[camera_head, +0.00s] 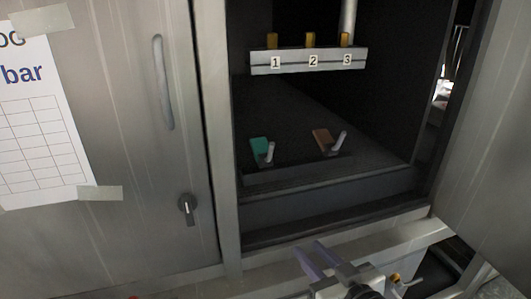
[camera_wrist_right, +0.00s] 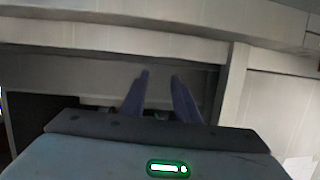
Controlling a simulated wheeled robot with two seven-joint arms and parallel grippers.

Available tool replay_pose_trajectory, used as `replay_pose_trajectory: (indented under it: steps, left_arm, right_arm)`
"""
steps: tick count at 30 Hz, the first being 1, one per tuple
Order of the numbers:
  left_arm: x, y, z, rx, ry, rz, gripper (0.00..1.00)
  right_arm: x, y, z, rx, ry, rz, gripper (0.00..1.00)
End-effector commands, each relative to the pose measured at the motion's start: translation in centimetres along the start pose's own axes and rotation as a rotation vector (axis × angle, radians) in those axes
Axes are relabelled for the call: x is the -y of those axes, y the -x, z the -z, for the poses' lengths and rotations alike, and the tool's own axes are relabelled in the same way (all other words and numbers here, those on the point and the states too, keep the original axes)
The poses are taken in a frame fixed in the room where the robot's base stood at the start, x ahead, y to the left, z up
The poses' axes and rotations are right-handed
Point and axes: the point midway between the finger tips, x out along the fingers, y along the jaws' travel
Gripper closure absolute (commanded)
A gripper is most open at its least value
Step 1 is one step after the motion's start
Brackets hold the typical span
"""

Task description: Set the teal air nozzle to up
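The teal air nozzle (camera_head: 259,147) stands on the left of the dark shelf inside the open cabinet, with a pale metal lever or spout at its right side. I cannot tell its setting for sure. A brown nozzle (camera_head: 322,140) stands to its right with a similar pale piece. My right gripper (camera_head: 324,259) is below and in front of the cabinet opening, apart from both nozzles. Its two purple fingers also show in the right wrist view (camera_wrist_right: 159,95); they are spread with nothing between them. My left gripper is not in view.
A rail (camera_head: 308,61) with labels 1, 2 and 3 and yellow fittings crosses the cabinet above the nozzles. A closed door (camera_head: 120,150) with a handle and knob is at left. An open door panel (camera_head: 490,150) stands at right. The cabinet's bottom sill (camera_head: 335,228) lies before the shelf.

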Motion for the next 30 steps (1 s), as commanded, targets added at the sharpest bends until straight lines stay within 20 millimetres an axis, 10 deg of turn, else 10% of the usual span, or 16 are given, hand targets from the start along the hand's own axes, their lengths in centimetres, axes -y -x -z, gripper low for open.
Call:
replay_pose_trajectory:
  steps: [3, 9, 30]
  left_arm:
    - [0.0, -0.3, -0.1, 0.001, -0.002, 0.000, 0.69]
    - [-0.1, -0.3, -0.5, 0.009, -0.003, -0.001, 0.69]
    - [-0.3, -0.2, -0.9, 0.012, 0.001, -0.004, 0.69]
  right_arm:
    - [1.0, -1.3, 9.3, -0.144, 0.058, 0.049, 0.72]
    - [2.4, -1.0, 17.2, -0.263, 0.120, 0.095, 0.72]
    - [3.8, -9.8, 20.9, -0.281, 0.129, 0.102, 0.72]
